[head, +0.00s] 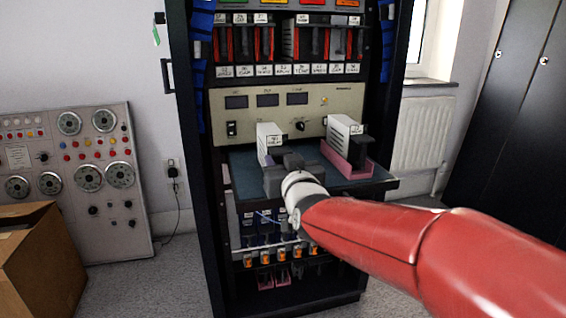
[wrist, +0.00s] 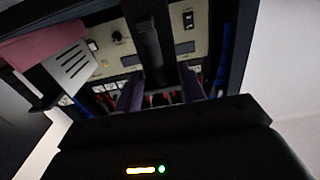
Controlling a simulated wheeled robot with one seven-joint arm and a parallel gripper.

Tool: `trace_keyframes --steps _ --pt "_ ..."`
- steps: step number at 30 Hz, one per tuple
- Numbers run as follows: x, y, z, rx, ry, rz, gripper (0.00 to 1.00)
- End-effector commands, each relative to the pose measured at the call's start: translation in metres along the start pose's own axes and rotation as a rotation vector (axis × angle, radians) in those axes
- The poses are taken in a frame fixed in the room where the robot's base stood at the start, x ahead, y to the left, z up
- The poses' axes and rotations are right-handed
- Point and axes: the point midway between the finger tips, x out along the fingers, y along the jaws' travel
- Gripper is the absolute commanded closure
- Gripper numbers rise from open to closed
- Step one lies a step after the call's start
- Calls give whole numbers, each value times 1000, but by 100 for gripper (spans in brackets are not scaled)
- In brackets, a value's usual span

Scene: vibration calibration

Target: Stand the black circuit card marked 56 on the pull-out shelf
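A narrow card (head: 270,141) with a pale vented side and a white front label stands upright on the pull-out shelf (head: 244,172). Its label looks like 50 or 56, too small to be sure. My gripper (head: 277,163) is at the card's lower front, and my wrist hides part of it. In the wrist view my gripper (wrist: 160,88) has its two fingers on either side of a black upright part (wrist: 152,45), likely this card's front. A gap shows between that part and the right finger. The fingers look open around it.
Another pale vented card (head: 344,141) stands in a pink holder (head: 341,164) on the shelf's right; it shows at left in the wrist view (wrist: 72,66). The instrument panel (head: 290,98) is close behind. Cables and connectors hang below. A cardboard box (head: 45,265) stands left.

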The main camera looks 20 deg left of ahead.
Motion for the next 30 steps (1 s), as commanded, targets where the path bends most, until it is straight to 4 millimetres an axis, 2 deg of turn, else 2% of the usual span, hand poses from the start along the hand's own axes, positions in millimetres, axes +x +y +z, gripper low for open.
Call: trace_keyframes --steps 8,11,18,25,28,30 --pt "-3 0 0 0 -1 0 60" --pt "-14 0 0 -2 1 1 60" --pt "-54 0 1 -2 1 1 60" --pt "-77 2 1 -3 -5 4 60" --pt "-89 16 6 -10 -58 33 60" --pt "-106 37 16 -18 -140 77 60"
